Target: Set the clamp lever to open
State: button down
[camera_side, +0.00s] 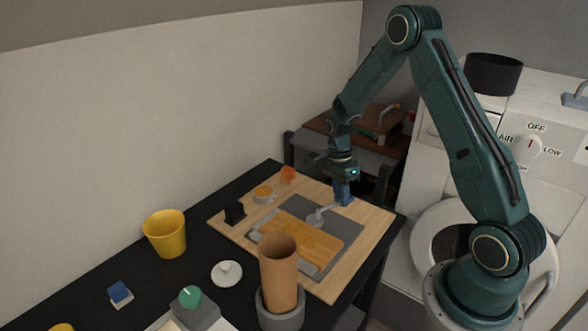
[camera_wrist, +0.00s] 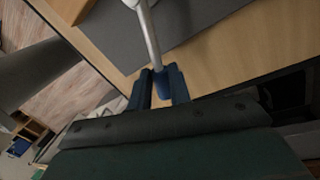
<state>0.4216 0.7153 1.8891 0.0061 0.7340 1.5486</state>
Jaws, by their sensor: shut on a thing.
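The clamp lever (camera_side: 319,214) is a pale metal arm on the grey mat of the wooden board, beside an orange-brown plank (camera_side: 300,241). It points toward the far right corner of the board. In the wrist view the metal rod of the lever (camera_wrist: 149,38) runs down to a blue end between my blue fingers. My gripper (camera_side: 344,195) is shut on that end, low over the board's right edge; it also shows in the wrist view (camera_wrist: 160,80). The fingers hide most of the blue end. No open or shut mark for the lever is readable.
A brown cylinder in a grey ring (camera_side: 279,275) stands in front of the board. A small cup (camera_side: 263,194), an orange piece (camera_side: 288,174) and a black block (camera_side: 234,213) sit on its far left side. A yellow cup (camera_side: 165,234) stands left. A white appliance (camera_side: 550,150) is at right.

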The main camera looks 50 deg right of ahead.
jog(key=shift+s+m, duration=0.15)
jog(key=shift+m, duration=0.15)
jog(key=shift+s+a+m+y, duration=0.35)
jog(key=shift+s+m, duration=0.4)
jog(key=shift+m, duration=0.35)
jog(key=s+m, duration=0.1)
jog(key=s+a+m, duration=0.1)
jog(key=m, duration=0.1)
jog(key=shift+a+t, duration=0.3)
jog(key=shift+t, duration=0.1)
jog(key=a+m, duration=0.1)
jog(key=s+m, duration=0.1)
jog(key=m, duration=0.1)
jog(key=a+m, duration=0.1)
jog(key=shift+s+a+m+t+y, duration=0.25)
jog(key=shift+a+m+t+y, duration=0.1)
jog(key=shift+m+t, duration=0.05)
jog(key=shift+s+a+m, duration=0.15)
jog(key=shift+a+m, duration=0.75)
jog(key=shift+m, duration=0.5)
jog(key=shift+a, duration=0.1)
jog(key=c, duration=1.3)
grip_release()
jog(key=shift+r, duration=0.15)
